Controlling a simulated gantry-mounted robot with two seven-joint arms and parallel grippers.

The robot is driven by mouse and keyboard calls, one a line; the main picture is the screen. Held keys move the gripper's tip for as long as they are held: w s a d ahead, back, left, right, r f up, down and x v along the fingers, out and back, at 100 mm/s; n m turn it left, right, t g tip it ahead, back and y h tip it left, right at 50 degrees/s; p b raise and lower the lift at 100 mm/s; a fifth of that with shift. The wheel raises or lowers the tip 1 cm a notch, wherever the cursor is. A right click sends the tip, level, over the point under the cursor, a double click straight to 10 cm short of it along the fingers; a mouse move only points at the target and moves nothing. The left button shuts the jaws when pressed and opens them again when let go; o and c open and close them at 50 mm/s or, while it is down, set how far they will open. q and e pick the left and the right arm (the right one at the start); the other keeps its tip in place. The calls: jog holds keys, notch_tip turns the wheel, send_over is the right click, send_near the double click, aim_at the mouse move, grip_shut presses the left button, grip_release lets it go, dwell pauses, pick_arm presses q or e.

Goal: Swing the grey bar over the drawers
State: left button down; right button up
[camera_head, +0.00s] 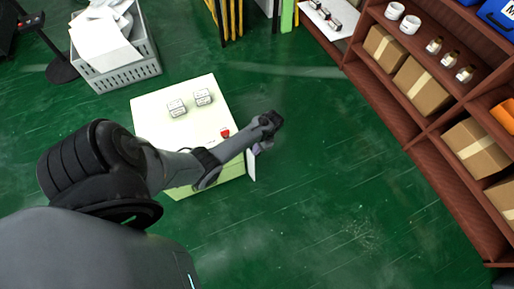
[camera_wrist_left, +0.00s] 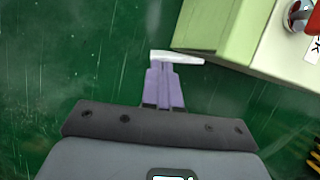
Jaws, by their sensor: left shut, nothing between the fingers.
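A cream and pale green drawer cabinet (camera_head: 148,110) stands on the floor. Its top and one side also show in the wrist view (camera_wrist_left: 225,30). A light grey bar (camera_head: 251,166) sticks out at the cabinet's right side. In the wrist view the bar (camera_wrist_left: 184,58) shows as a short pale strip near the cabinet's corner. My left gripper (camera_head: 261,148) is beside the cabinet's right side. Its purple fingers (camera_wrist_left: 163,70) are shut and empty, with their tips right at the bar; whether they touch cannot be told. My arm hides part of the cabinet. My right gripper is out of view.
Two small white boxes (camera_head: 190,102) and a red knob (camera_head: 225,132) are on the cabinet top. A grey crate (camera_head: 125,75) stands behind it. A brown shelf (camera_head: 400,115) with cartons stands at right. Green floor between cabinet and shelf is clear.

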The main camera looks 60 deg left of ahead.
pick_arm(q)
jog(key=shift+s+d+r+m+y+p, duration=0.2)
jog(key=shift+s+m+y+p, duration=0.2)
jog(key=shift+m+p, duration=0.75)
jog(key=shift+s+d+r+m+y+p, duration=0.25)
jog(key=shift+s+m+p, duration=0.4)
jog(key=shift+p, duration=0.75)
jog(key=s+a+m+t+y+p, duration=0.1)
jog(key=s+m+t+p, duration=0.1)
jog(key=m, duration=0.5)
jog(key=s+a+f+m+t+y+p, duration=0.1)
jog(key=s+a+m+t+y+p, duration=0.1)
jog(key=s+m+p, duration=0.2)
jog(key=m+p, duration=0.1)
jog(key=m, duration=0.2)
jog(key=shift+m, duration=0.3)
jog(key=shift+s+a, duration=0.2)
